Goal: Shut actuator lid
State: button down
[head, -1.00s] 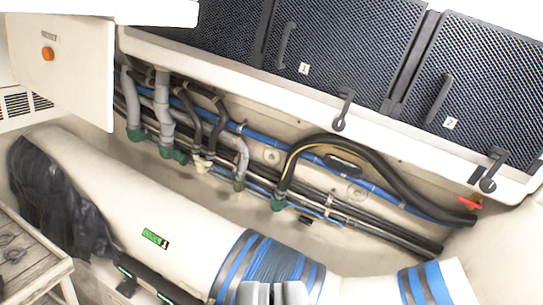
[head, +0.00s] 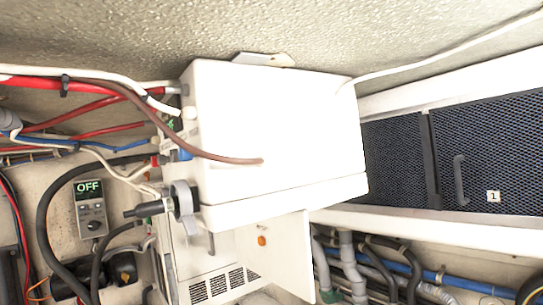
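A large white box (head: 270,120) hangs under the textured ceiling in the middle of the view, with a lipped lower edge. Below it, a flat white panel with a small orange round knob (head: 262,241) stands swung out at an angle. This panel looks like an open lid or door, but no label readable here names it as the actuator lid. A vent grille (head: 218,283) is left of the panel, low in the view. My gripper does not show in this view, so its opening is hidden.
Red, white and black cables run along the left. A grey device reading OFF (head: 91,206) is mounted on the left wall. Dark mesh panels (head: 490,150) are at the right, one marked 1. Grey hoses (head: 350,266) run below them.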

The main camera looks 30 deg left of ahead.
aim_at(285, 260)
jog(key=u, duration=0.1)
jog(key=k, duration=0.4)
jog(key=z, duration=0.4)
jog(key=i, duration=1.35)
jog(key=u, duration=0.3)
